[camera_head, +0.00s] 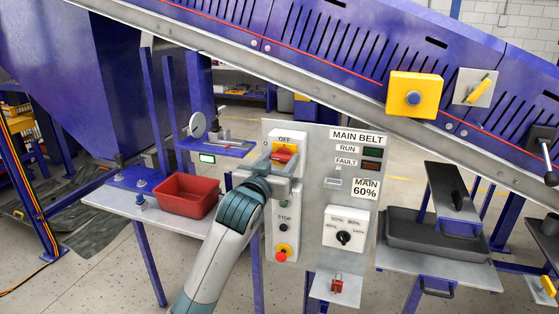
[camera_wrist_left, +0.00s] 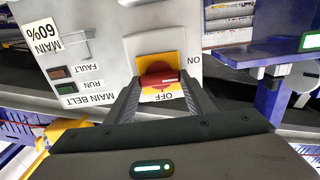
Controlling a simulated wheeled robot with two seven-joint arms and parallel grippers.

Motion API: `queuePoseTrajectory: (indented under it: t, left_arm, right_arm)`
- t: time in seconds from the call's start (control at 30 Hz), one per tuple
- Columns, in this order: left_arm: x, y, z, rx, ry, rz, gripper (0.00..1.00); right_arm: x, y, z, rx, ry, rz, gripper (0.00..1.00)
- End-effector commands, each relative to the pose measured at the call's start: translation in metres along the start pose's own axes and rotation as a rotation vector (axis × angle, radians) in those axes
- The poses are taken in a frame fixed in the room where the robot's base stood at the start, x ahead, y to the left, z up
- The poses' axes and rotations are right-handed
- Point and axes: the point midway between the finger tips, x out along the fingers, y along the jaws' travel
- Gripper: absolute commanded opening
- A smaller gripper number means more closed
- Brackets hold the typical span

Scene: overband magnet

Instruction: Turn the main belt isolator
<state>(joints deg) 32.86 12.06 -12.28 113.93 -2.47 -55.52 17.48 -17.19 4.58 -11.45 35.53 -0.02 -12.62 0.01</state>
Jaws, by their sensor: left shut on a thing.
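The main belt isolator is a red knob on a yellow plate at the top left of the grey control panel, and it shows in the head view (camera_head: 284,153). In the left wrist view the red knob (camera_wrist_left: 160,75) appears upside down, with OFF below it and ON to its right. A pale mark on the knob lies roughly sideways there. My left gripper (camera_head: 280,165) reaches up to the isolator from below. Its two fingers (camera_wrist_left: 162,90) are shut on the knob, one on each side. My right gripper is not in view.
The main belt panel (camera_head: 310,210) also carries RUN and FAULT lamps, a speed dial (camera_head: 344,237) and a red stop button (camera_head: 281,256). A red bin (camera_head: 188,194) stands on the left table. A purple conveyor (camera_head: 330,40) slopes overhead. A dark tray (camera_head: 430,235) is on the right.

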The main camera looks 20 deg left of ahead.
Motion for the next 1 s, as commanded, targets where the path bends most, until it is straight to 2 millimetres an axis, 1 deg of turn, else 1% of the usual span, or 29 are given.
queuePoseTrajectory:
  t: [0.17,0.37,0.57,1.0]
  left_arm:
    - [0.000,-0.001,-0.001,0.045,-0.001,-0.001,0.26]
    - [0.000,0.000,-0.002,0.147,-0.002,0.000,0.26]
    - [0.000,0.001,-0.004,0.303,-0.002,-0.001,0.26]
    - [0.000,0.002,-0.003,0.720,-0.002,0.000,0.26]
  right_arm:
    - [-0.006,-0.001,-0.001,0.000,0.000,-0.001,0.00]
    - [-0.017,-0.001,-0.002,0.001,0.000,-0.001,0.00]
    - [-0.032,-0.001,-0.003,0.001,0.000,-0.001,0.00]
    - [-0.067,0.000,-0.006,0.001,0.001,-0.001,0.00]
